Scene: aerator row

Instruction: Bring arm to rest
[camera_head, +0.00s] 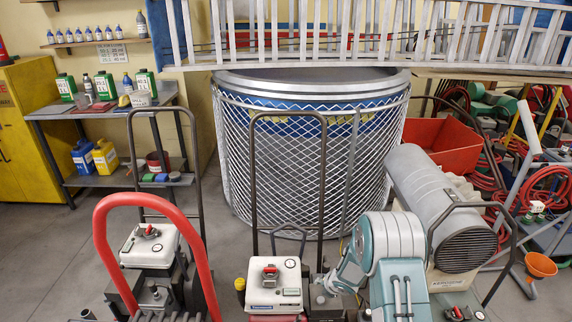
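My arm's teal and grey links (395,250) rise at the bottom edge, right of centre, and bend left and down. The grey end at my gripper (326,292) sits low, close to the right side of a white-topped aerator unit (274,288) with a red knob and a gauge. The fingers are too small and overlapped to tell whether they are open or shut, or whether they touch the unit. Nothing is clearly seen held. A second white-topped aerator unit (149,246) stands to the left, with a red knob and a dark hoop handle behind it.
A large mesh-sided drum (290,160) stands behind the units, under a ladder (360,35). A grey cylindrical blower (440,215) stands right of my arm. A red hoop (102,225) rises at front left. A bottle-laden bench (60,112) is left; open floor (60,250) lies before it.

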